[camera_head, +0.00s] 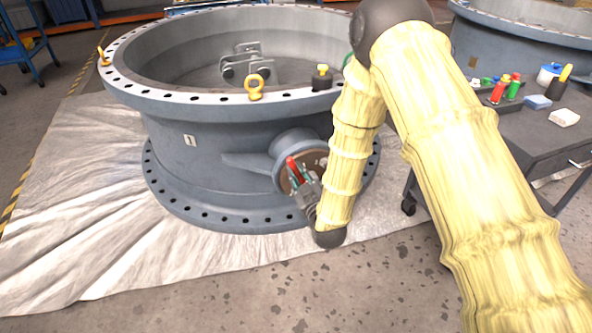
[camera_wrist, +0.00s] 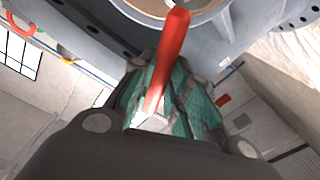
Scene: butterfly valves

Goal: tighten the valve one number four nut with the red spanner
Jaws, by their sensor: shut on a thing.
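Valve one (camera_head: 220,130) is a large grey flanged ring marked with a "1" plate, standing on a white sheet. A round side port with a brownish face (camera_head: 315,168) sticks out at its front right. My gripper (camera_head: 302,187) is shut on the red spanner (camera_head: 293,171) in front of this port. In the wrist view the red spanner (camera_wrist: 168,60) stands out between green-padded fingers (camera_wrist: 165,105) and points toward the port. I cannot tell whether the spanner touches a nut. The number four nut cannot be made out; my gripper and arm hide part of the port.
Floor in front is clear.

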